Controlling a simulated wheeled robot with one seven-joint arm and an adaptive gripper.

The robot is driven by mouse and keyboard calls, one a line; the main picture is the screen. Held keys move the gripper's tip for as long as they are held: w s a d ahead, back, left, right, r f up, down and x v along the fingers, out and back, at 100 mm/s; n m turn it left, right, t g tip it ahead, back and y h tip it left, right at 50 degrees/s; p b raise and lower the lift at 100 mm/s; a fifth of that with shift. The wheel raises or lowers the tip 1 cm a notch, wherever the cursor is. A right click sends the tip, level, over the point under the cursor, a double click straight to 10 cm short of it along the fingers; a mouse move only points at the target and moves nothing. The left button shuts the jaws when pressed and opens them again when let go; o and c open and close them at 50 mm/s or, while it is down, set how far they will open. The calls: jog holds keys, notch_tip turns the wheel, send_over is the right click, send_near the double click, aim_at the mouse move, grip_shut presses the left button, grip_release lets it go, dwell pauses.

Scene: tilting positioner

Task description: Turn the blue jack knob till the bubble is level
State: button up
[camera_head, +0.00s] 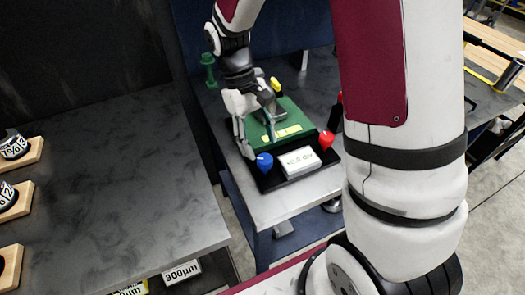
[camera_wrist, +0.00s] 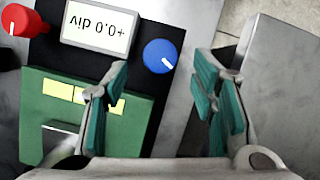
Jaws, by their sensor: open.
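The blue jack knob (camera_head: 265,162) stands at the front left corner of the positioner's black base, beside the white display. In the wrist view the blue knob (camera_wrist: 160,55), with a white pointer mark, lies just ahead of and between the fingertips. My gripper (camera_head: 259,147) is open above the green plate, close to the blue knob. Its teal-padded fingers (camera_wrist: 158,72) are apart with nothing between the pads. The display (camera_wrist: 98,27) appears upside down and reads +0.0 div. The green plate (camera_wrist: 45,125) carries yellow strips. I cannot make out the bubble.
A red knob (camera_head: 326,139) stands at the display's other end. A green post (camera_head: 208,70) stands at the back left of the grey table (camera_head: 285,207). A dark bench (camera_head: 110,190) is at left, with wooden blocks bearing dials. My arm hides the right part of the table.

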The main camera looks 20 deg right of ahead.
jog(key=v, duration=0.7)
jog(key=shift+r, duration=0.2)
jog(key=shift+w, duration=0.1)
jog(key=s+r+m+t, duration=0.1)
jog(key=s+r+t, duration=0.3)
jog(key=s+r, duration=0.2)
jog(key=s+d+r+m+t+y, duration=0.1)
jog(key=s+r+t, duration=0.4)
jog(key=s, duration=0.6)
jog(key=shift+d+r+m, duration=0.3)
jog(key=shift+r+m, duration=0.2)
dwell(0.7)
